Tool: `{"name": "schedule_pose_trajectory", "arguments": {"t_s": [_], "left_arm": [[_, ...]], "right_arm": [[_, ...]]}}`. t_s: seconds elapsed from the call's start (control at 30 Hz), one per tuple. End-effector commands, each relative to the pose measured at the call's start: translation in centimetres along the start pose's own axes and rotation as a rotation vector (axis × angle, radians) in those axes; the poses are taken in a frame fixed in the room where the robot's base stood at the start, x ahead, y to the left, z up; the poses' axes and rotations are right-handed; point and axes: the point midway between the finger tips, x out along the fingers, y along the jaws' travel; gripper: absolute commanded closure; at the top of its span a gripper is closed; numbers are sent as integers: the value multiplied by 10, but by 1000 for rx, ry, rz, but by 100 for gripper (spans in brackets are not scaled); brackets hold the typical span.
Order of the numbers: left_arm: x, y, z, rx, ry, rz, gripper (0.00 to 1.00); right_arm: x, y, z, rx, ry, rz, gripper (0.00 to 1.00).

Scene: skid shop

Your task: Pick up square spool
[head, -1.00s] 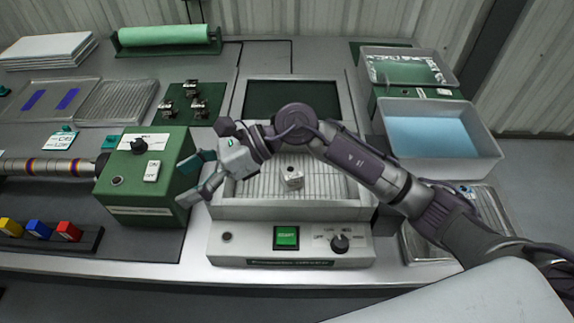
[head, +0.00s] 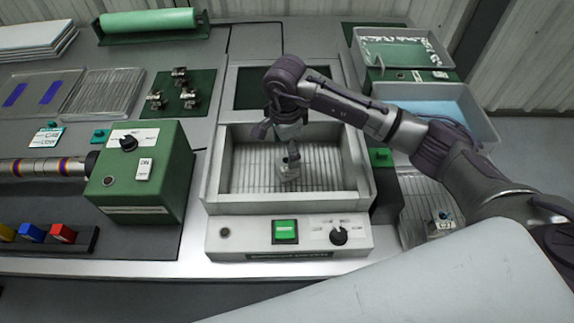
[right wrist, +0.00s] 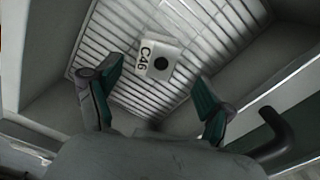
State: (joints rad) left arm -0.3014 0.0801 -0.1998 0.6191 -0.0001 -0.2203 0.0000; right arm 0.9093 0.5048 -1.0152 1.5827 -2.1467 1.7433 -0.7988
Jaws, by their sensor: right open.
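The square spool (head: 287,174) is a small pale block on the ribbed floor of the grey open-topped tray machine. In the right wrist view, the spool (right wrist: 160,60) shows a round dark hole and a "C46" label. My right gripper (head: 291,158) points down over the spool inside the tray walls and partly hides it in the head view. In the right wrist view its two green-padded fingers are spread wide, with the spool beyond and between their tips and clear space on both sides. My left gripper is not in view.
The tray's raised walls (head: 213,178) surround the ribbed floor. A front panel (head: 262,246) carries a green button and a knob. A green control box (head: 150,180) stands to the left, and a blue-filled bin (head: 480,125) to the right.

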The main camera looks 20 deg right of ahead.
Motion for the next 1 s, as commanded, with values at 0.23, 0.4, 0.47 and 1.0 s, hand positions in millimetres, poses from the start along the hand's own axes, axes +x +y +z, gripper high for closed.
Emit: {"name": "schedule_pose_trajectory", "arguments": {"t_s": [0.23, 0.4, 0.47, 1.0], "left_arm": [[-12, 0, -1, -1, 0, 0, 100], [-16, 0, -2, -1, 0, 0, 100], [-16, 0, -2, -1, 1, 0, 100], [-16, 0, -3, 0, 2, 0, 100]], "right_arm": [[24, 4, -1, 1, -2, 5, 19], [48, 5, -1, 1, -2, 3, 19], [52, 4, -1, 1, -2, 1, 19], [55, 4, -2, 0, -2, 0, 65]]}}
